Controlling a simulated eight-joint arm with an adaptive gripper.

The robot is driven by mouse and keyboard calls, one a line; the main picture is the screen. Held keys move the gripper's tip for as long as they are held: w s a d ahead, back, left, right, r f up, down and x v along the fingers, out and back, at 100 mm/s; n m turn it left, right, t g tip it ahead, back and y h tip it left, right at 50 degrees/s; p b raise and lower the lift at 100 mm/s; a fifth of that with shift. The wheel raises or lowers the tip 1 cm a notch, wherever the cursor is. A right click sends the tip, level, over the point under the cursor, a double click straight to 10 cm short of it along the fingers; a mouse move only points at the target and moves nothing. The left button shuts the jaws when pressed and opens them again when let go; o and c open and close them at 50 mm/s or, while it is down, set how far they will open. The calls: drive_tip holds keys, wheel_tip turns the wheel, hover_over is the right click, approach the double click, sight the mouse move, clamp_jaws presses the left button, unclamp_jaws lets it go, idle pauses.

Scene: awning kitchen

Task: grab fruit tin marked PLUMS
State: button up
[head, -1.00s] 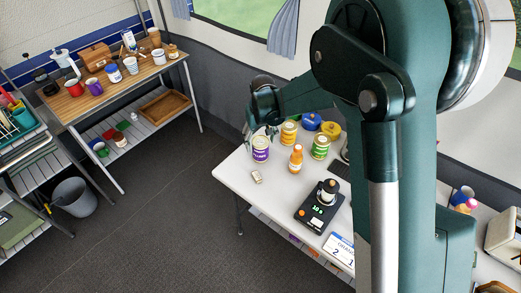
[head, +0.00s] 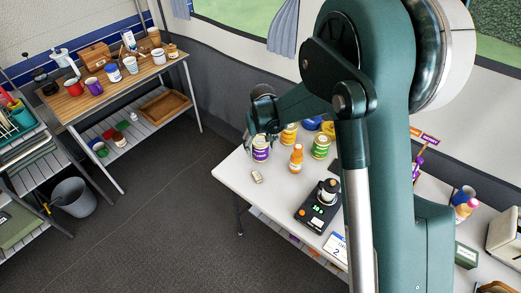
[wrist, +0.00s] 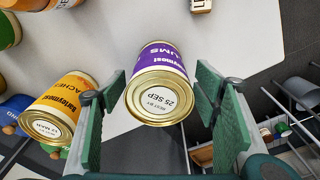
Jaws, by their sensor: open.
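The plums tin (wrist: 162,85) has a purple label ending in "UMS" and a gold end with a date sticker. In the wrist view it lies between the two open fingers of my gripper (wrist: 163,105), with a gap visible at the right finger and a narrow one at the left. In the head view the purple tin (head: 261,153) stands on the white table, and my gripper (head: 262,138) is at its top, partly covering it. I cannot tell from the head view whether a finger touches it.
An orange-labelled peaches tin (wrist: 60,106) is close beside the left finger. A small pale block (head: 257,177) lies near the front edge.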

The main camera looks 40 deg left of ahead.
sight(260, 139)
drive_tip(key=shift+w+a+f, duration=0.15)
drive_tip(key=shift+f, duration=1.5)
drive_tip(key=c, duration=1.2)
drive_tip(key=shift+c, duration=0.2)
drive_tip(key=shift+r, duration=0.1)
drive_tip(key=shift+r+p, duration=0.45)
drive_tip(key=shift+r, duration=4.5)
